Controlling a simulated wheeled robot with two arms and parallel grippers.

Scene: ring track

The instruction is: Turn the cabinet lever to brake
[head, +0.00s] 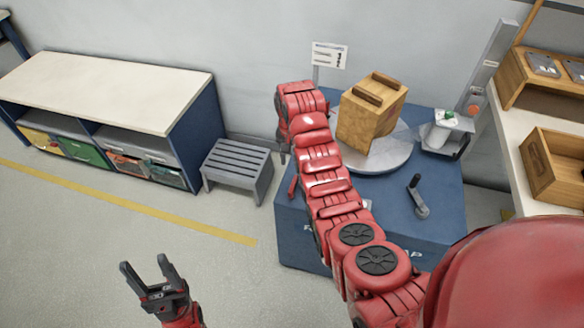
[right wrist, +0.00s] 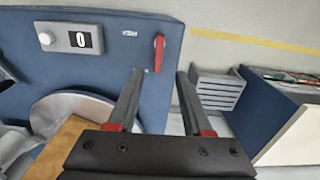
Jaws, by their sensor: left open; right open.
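The blue cabinet (head: 440,238) stands right of centre in the head view. A short red lever (right wrist: 158,52) sits on its blue surface (right wrist: 110,75) in the right wrist view. It also shows as a red sliver at the cabinet's left side in the head view (head: 293,187), beside my right arm. My right gripper (right wrist: 160,74) is open and empty, its fingertips below the lever in that picture and apart from it. In the head view the arm mostly hides this gripper. My left gripper (head: 144,262) is open and empty over the floor. Any brake marking is unreadable.
A wooden box (head: 370,115) sits on a round turntable (head: 390,160) on the cabinet. A black crank handle (head: 418,197) stands at right. A counter (right wrist: 84,40) reads 0. A grey slatted stool (head: 237,165) stands left of the cabinet. The floor at left is clear.

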